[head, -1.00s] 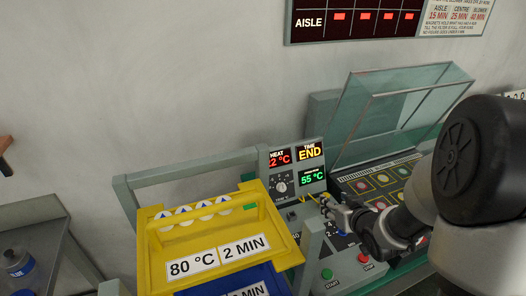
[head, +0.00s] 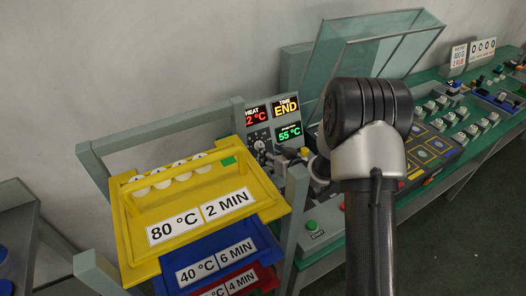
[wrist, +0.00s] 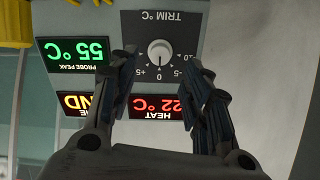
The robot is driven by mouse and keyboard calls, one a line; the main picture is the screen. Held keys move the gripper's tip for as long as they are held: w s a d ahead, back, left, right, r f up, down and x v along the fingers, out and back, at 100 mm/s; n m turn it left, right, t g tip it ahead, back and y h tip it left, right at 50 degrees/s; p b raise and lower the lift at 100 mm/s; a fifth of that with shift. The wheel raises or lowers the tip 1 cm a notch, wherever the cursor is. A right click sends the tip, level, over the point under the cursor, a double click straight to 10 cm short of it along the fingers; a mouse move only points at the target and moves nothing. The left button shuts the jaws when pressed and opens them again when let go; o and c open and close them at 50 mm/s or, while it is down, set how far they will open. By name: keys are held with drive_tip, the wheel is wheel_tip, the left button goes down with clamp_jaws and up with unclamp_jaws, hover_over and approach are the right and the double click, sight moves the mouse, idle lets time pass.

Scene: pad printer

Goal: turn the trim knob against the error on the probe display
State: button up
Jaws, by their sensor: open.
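The trim knob (wrist: 160,52) is a round light knob on a dark plate marked TRIM °C, upside down in the wrist view.
A red heat display (wrist: 157,107) reads 22 °C; the time display (head: 287,108) reads END. A yellow tray (head: 133,235) sits above blue and red trays at the front left. A glass hood (head: 345,55) stands open behind my arm. A green start button (head: 311,225) is below the panel.

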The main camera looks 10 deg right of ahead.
drive_tip(key=b+x, duration=0.1)
drive_tip(key=x, duration=0.5)
drive_tip(key=shift+c, duration=0.2)
clamp_jaws()
